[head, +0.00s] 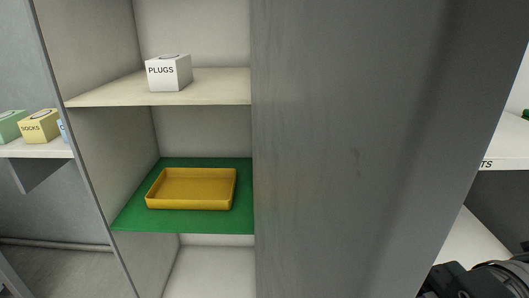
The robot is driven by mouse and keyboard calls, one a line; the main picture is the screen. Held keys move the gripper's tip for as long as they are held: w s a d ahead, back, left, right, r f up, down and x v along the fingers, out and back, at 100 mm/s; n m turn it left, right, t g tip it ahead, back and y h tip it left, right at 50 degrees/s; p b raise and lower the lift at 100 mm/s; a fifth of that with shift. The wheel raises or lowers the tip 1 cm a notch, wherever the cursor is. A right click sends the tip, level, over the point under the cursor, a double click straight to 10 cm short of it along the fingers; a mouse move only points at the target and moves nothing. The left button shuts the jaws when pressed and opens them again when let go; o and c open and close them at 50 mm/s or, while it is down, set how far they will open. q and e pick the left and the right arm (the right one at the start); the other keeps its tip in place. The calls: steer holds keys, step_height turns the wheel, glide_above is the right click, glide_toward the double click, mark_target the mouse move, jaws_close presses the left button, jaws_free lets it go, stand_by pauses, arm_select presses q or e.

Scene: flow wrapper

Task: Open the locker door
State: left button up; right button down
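The locker door (350,150) is a large grey panel that stands part-way open, close in front of me. It hides the right part of the locker's inside, while the left part shows. No handle shows on the visible face. A black part of my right arm (455,281) shows at the bottom right corner, just beyond the door's slanting right edge. Its fingers cannot be made out, and I cannot tell whether it touches the door. My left gripper is not in view.
Inside the locker, a white PLUGS box (169,73) sits on the upper shelf (110,95). A yellow tray (190,189) sits on the green lower shelf (130,212). Outside left, a yellow SOCKS box (40,127) and a green box (10,126) sit on a white shelf (40,150).

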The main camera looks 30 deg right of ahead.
steer(key=shift+s+d, duration=0.1)
steer(key=shift+d, duration=0.15)
steer(key=c, duration=0.8)
jaws_free()
steer(key=shift+c, duration=0.2)
steer(key=b+v, duration=0.1)
steer(key=v, duration=0.9)
steer(key=shift+b, duration=0.3)
steer(key=shift+a, duration=0.1)
